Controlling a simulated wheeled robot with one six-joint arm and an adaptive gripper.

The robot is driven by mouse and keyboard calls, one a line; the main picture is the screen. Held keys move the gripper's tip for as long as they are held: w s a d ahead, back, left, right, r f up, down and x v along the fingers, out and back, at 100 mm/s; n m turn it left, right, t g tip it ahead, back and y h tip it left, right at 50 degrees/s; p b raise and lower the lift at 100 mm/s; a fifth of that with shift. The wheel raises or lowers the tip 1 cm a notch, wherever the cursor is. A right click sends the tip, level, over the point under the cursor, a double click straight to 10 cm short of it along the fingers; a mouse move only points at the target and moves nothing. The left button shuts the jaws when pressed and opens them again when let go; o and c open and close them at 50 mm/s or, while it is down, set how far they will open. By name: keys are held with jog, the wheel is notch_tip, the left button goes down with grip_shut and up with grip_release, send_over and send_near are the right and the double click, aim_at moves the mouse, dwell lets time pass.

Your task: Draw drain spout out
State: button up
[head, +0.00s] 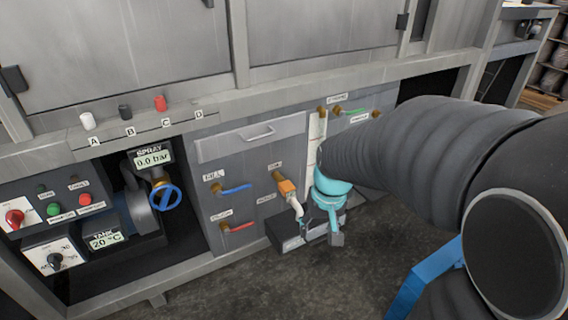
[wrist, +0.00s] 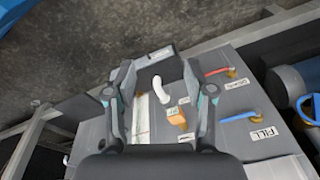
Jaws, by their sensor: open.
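A white bent spout (head: 295,206) hangs from an orange block (head: 287,187) on the grey front panel (head: 215,180); I take it as the drain spout. In the wrist view the spout (wrist: 160,87) shows between my two fingers, with the orange block (wrist: 177,118) nearer the camera. My gripper (head: 335,236) is open, pointing down just right of the spout in the head view. It also shows in the wrist view (wrist: 163,72), with fingers spread wide. I see no contact with the spout; the exact depth between them is unclear.
Blue (head: 236,188) and red (head: 238,227) handles stick out left of the spout. A dark box (head: 290,238) sits low below it. The floor in front is clear.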

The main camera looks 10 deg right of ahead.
jog(key=w+d+f+b, duration=0.1)
jog(key=w+d+f, duration=0.1)
jog(key=w+f, duration=0.85)
jog(key=n+t, duration=0.2)
jog(key=t, duration=0.1)
send_near(301, 212)
jog(key=b+x, duration=0.2)
jog(key=x, duration=1)
jog(key=shift+f+b, duration=0.1)
jog(key=shift+b, duration=0.2)
grip_shut()
